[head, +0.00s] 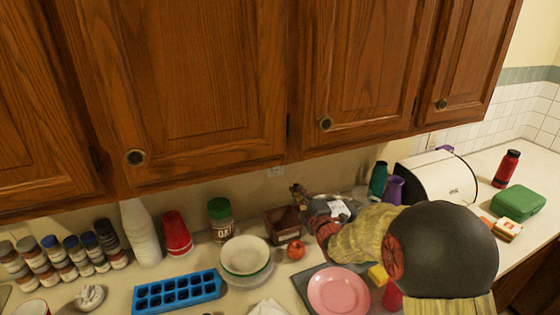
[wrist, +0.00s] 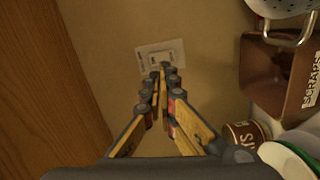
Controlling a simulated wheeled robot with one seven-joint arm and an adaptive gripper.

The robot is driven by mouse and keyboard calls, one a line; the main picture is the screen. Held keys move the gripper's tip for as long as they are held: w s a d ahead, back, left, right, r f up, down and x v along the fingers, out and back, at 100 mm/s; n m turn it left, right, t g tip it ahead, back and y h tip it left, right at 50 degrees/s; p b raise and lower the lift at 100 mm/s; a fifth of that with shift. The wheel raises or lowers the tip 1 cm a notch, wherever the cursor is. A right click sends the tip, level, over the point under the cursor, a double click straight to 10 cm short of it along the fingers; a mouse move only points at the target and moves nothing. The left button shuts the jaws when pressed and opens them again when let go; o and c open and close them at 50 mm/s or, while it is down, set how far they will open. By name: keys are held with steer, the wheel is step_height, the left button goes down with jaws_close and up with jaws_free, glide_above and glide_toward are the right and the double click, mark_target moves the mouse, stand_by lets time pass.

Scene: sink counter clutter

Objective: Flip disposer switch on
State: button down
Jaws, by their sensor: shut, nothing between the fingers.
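The pale switch plate (wrist: 175,48) is on the beige wall in the wrist view, with a small switch (wrist: 156,57) in its middle. It also shows small under the cabinets in the head view (head: 276,171). My gripper (wrist: 161,71) is shut and empty, its fingertips together in front of the plate's lower edge in the wrist view. I cannot tell whether they touch the plate. The switch's position is too small to read. In the head view, my arm reaches in from the right, and my gripper (head: 298,189) is close to the wall, right of the plate.
The wooden cabinet (head: 200,80) hangs above the plate. Below are a brown scraps bin (wrist: 280,75) and an oats jar (head: 220,221). Bowls (head: 245,252), a red apple (head: 296,249) and a blue ice tray (head: 177,291) crowd the counter. Bare wall surrounds the plate.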

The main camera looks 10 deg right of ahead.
steer(key=shift+w+a+f+n+t+y+p, duration=0.15)
steer(key=shift+f+n+t+y+p, duration=0.15)
steer(key=shift+n, duration=0.3)
steer(key=shift+w+a+f+n+t+y+p, duration=0.1)
steer(key=shift+w+a+f+n+t+y, duration=0.1)
steer(key=shift+n+t+y, duration=0.3)
steer(key=b+x, duration=0.1)
steer(key=x, duration=1.3)
steer(key=shift+d+f, duration=0.1)
steer(key=shift+w+b, duration=0.35)
steer(key=shift+b, duration=0.5)
steer(key=shift+s, duration=0.1)
